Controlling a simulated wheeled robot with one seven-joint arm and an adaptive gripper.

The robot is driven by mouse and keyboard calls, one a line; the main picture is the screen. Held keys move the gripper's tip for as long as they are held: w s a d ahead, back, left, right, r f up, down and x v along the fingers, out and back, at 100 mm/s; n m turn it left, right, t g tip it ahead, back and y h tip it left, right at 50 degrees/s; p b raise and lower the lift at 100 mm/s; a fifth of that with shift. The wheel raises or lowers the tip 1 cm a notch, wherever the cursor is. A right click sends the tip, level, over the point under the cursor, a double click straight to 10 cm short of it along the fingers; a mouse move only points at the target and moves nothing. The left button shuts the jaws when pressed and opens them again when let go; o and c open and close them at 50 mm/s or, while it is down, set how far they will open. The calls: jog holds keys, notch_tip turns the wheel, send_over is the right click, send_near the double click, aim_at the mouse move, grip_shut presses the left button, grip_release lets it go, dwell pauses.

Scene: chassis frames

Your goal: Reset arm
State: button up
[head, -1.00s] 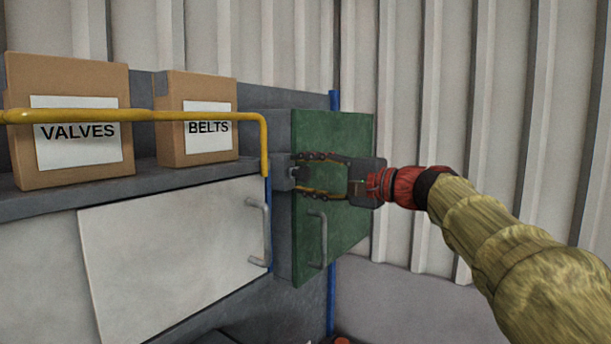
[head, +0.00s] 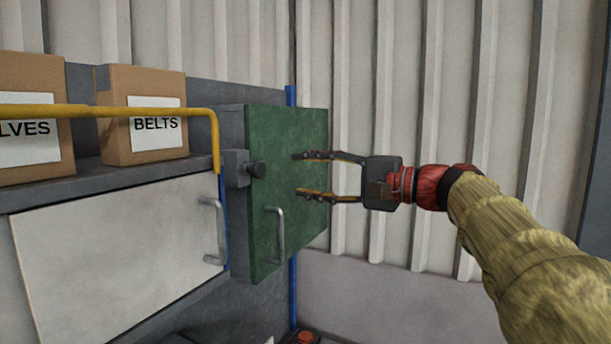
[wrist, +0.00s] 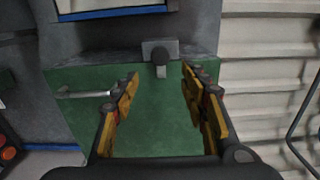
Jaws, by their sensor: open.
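My gripper (head: 312,174) is open and empty in the head view, with its fingers pointing left in front of the green panel (head: 305,135). In the wrist view my gripper (wrist: 160,88) has its two fingers spread apart over the green panel (wrist: 155,125). The knob (wrist: 158,56) shows between and beyond the fingertips in the wrist view. A grey handle (head: 277,235) is on the green panel below the knob.
A white panel (head: 120,255) with a grey handle (head: 213,230) is at left. A yellow rail (head: 80,111) runs before the BELTS box (head: 145,85) and VALVES box (head: 32,90). A blue post (head: 293,270) stands behind the green panel. A corrugated wall (head: 400,90) closes the back.

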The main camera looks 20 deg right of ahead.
jog(key=s+d+f+g+h, duration=0.1)
jog(key=d+f+g+h, duration=0.15)
jog(key=f, duration=0.85)
jog(key=s+d+f+g+h, duration=0.1)
jog(key=f+h, duration=0.2)
jog(key=f, duration=0.8)
jog(key=s+a+f+n+g+h+b, duration=0.1)
jog(key=s+a+f+n+b, duration=0.2)
jog(key=s+f, duration=0.5)
jog(key=s+a+f+n+g+h+b, duration=0.2)
jog(key=s+a+f+n+b, duration=0.2)
jog(key=s+f, duration=0.4)
jog(key=s+a+f+n+g+h+b, duration=0.2)
jog(key=s+f, duration=0.6)
jog(key=f, duration=0.8)
jog(key=a+n+b, duration=0.1)
jog(key=a+b, duration=0.1)
jog(key=b, duration=0.1)
jog(key=shift+a+f+n, duration=0.3)
jog(key=shift+a, duration=0.05)
